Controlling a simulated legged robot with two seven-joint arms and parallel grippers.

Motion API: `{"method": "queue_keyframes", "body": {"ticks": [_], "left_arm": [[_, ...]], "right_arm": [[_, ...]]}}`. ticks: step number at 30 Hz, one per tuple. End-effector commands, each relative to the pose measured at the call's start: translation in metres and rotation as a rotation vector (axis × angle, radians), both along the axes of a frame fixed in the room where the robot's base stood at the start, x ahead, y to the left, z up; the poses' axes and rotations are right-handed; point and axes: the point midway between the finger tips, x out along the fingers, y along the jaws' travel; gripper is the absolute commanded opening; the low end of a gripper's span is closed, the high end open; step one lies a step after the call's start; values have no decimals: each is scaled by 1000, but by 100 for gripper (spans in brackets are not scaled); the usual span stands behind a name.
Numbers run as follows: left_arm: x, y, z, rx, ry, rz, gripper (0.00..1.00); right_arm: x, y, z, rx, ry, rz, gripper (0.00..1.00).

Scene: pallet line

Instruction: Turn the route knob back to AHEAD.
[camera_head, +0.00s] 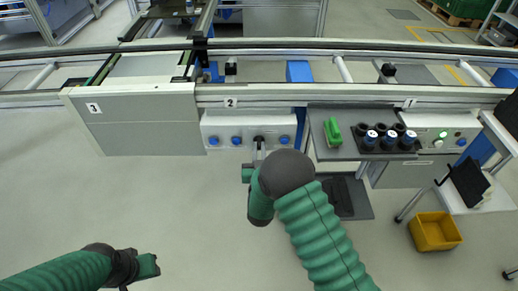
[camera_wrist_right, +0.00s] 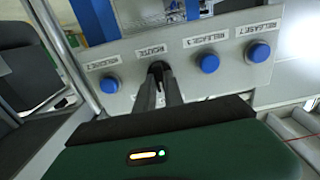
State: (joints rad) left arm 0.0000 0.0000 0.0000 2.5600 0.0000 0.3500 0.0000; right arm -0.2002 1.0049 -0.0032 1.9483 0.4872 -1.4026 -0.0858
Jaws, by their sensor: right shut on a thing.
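The black route knob (camera_wrist_right: 157,66) sits on the grey control panel (camera_wrist_right: 125,60) between blue release buttons, under the label ROUTE in the right wrist view. My right gripper (camera_wrist_right: 160,84) has its two fingers closed around the knob. In the head view the knob (camera_head: 259,139) shows at the fingertips of my right gripper (camera_head: 259,148), on the light panel box (camera_head: 222,125). The fingers cover much of the knob, so I cannot tell which way it points. My left gripper (camera_head: 148,266) is low at the left, away from the panel; its jaws are not clear.
A conveyor rail (camera_head: 350,92) runs above the panel. A grey shelf (camera_head: 322,118) to the right carries a green object (camera_head: 332,132) and several dark cups with blue-and-white tops. A yellow bin (camera_head: 435,231) stands on the floor at right. The floor at left is clear.

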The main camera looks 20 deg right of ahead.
Motion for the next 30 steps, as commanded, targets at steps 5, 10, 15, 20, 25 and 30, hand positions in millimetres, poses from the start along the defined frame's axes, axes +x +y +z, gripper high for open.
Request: {"method": "queue_keyframes", "body": {"ticks": [5,10,15,20,25,30], "left_arm": [[0,0,0,0,0,0,36],[0,0,0,0,0,0,36],[0,0,0,0,0,0,36],[0,0,0,0,0,0,36],[0,0,0,0,0,0,36],[0,0,1,0,0,0,36]], "right_arm": [[1,0,1,-16,2,0,0],[1,0,1,-17,2,0,0],[1,0,1,-16,1,1,17],[0,0,1,-15,2,1,35],[0,0,1,-15,2,1,35],[-4,2,1,-13,4,2,35]]}}
